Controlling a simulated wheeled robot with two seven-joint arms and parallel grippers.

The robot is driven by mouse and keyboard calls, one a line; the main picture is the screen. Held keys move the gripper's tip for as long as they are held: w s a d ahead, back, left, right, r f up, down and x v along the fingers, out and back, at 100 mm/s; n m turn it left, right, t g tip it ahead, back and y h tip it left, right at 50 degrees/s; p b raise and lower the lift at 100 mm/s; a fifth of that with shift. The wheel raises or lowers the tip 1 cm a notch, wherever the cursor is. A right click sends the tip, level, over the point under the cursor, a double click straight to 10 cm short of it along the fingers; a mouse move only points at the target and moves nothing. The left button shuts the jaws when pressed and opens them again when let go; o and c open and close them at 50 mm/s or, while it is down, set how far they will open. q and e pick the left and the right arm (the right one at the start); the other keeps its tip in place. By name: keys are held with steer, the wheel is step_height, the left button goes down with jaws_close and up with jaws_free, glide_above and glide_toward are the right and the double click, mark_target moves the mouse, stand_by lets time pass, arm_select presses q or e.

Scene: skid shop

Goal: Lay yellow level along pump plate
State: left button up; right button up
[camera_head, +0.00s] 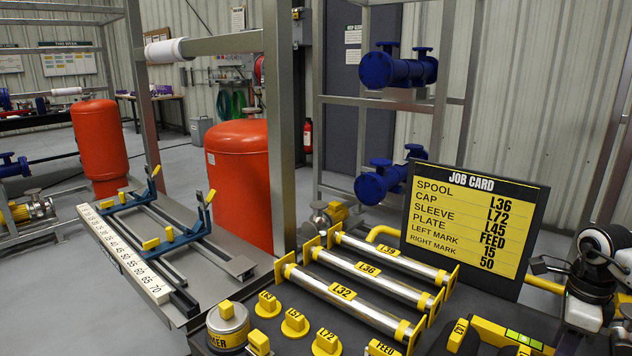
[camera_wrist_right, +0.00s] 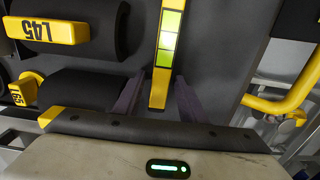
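The yellow level (camera_head: 488,332) with a green vial lies on the dark bench at the lower right of the head view. In the right wrist view the level (camera_wrist_right: 157,84) stands upright in the picture, its near end between the two dark fingers of my right gripper (camera_wrist_right: 158,97). The fingers are open, with a gap showing on both sides of the level. In the head view my right arm is at the right edge. I cannot tell for sure which surface is the pump plate; a yellow FEED tag (camera_head: 383,348) shows at the bottom edge. My left gripper is not in view.
Several steel spools (camera_head: 345,297) with yellow ends lie left of the level, with yellow-tagged caps in front. A job card (camera_head: 474,222) stands behind. The metal skid (camera_head: 240,266) with a white scale (camera_head: 120,252) and blue brackets is at left. A yellow pipe (camera_wrist_right: 290,95) runs at right.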

steer(key=shift+c, duration=0.5)
jaws_close()
steer(key=shift+r+p, duration=0.6)
steer(key=shift+r, duration=0.1)
steer(key=shift+r+p, duration=0.65)
steer(key=shift+r, duration=0.15)
steer(key=shift+r+p, duration=0.65)
steer(key=shift+r, duration=0.1)
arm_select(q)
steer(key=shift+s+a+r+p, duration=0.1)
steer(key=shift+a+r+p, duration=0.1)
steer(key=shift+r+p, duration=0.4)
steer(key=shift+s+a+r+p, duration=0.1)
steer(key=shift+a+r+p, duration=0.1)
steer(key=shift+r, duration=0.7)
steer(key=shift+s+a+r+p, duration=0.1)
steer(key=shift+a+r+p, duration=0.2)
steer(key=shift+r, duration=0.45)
arm_select(e)
steer(key=shift+r, duration=1.3)
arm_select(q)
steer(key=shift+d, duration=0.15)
arm_select(e)
steer(key=shift+r, duration=0.1)
